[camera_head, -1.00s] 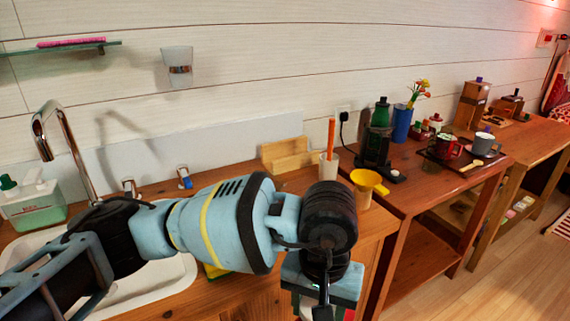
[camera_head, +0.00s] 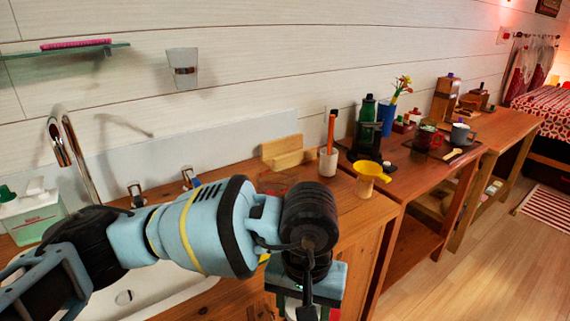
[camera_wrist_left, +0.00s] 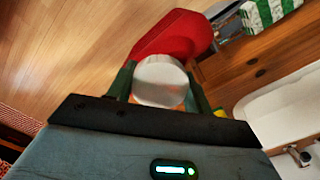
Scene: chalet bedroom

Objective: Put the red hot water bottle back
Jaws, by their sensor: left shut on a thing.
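The red hot water bottle (camera_wrist_left: 178,34) shows in the left wrist view, with its round white cap (camera_wrist_left: 160,80) toward the camera. My left gripper (camera_wrist_left: 158,88) is shut on it at the cap end, with one dark green finger on each side. The bottle hangs over the wooden floor, beside the counter's edge. In the head view my left gripper (camera_head: 308,278) is at the bottom, in front of the counter, and its fingers and the bottle are mostly hidden or out of frame. My right gripper is in neither view.
The wooden counter (camera_head: 235,180) holds a sink (camera_head: 150,290), a yellow funnel (camera_head: 370,177) and a cup with a stick (camera_head: 328,160). A bed (camera_head: 550,105) stands far right.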

